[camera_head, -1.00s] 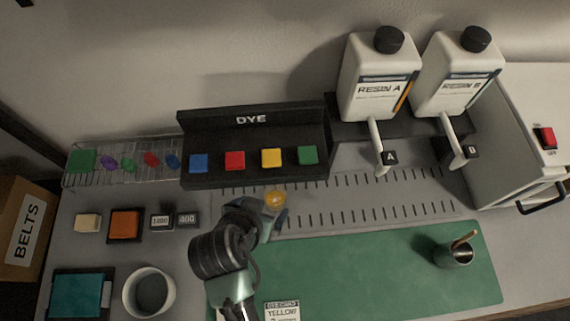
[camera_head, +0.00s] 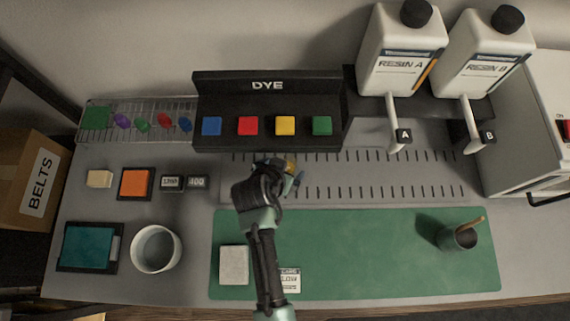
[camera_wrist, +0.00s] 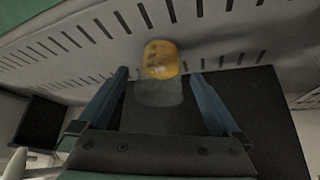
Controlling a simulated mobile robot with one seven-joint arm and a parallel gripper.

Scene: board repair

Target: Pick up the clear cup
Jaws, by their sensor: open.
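The clear cup (camera_wrist: 157,92) holds yellow-orange liquid. In the wrist view it stands between and just beyond the two finger tips, with a visible gap to each finger. In the head view a small yellow part of the cup (camera_head: 290,166) shows on the slotted strip below the yellow dye button; the rest is hidden by my gripper. My gripper (camera_head: 284,178) is open around the cup's near side. In the wrist view my gripper (camera_wrist: 158,78) shows both blue fingers spread apart.
The black dye stand (camera_head: 220,90) is just behind the cup. Resin A (camera_head: 400,45) and Resin B (camera_head: 480,50) bottles with spouts are to the right. A green mat (camera_head: 360,270) lies in front, with a dark cup (camera_head: 459,238) on it. The slotted strip (camera_head: 400,165) right of the cup is clear.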

